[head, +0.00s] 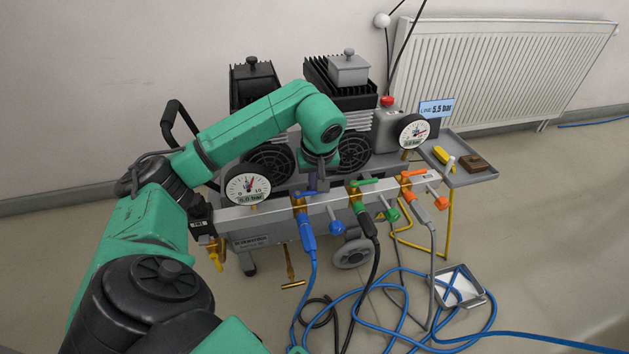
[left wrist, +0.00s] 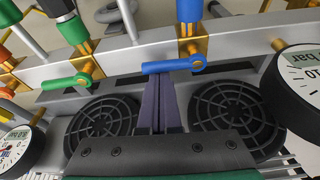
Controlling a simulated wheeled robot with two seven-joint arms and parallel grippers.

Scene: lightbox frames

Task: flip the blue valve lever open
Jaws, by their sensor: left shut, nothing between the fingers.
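The blue valve lever (left wrist: 174,65) lies roughly along the metal manifold bar, crosswise to the blue hose connector, in the left wrist view. Its pivot end sits on a brass valve body (left wrist: 193,47). In the head view the blue lever (head: 305,194) is small and partly hidden by my gripper. My left gripper (head: 317,186) points down at the bar beside the blue valve. In the left wrist view its dark fingers (left wrist: 162,85) are together and empty, with the tips right at the lever's free half. I cannot tell whether they touch it. My right gripper is not in view.
A green lever (head: 364,183) and an orange lever (head: 412,173) sit farther right on the bar. A gauge (head: 247,187) stands left of the blue valve, another (head: 412,131) at the right. Fan grilles (head: 270,163) lie behind. Blue hoses (head: 401,272) tangle on the floor.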

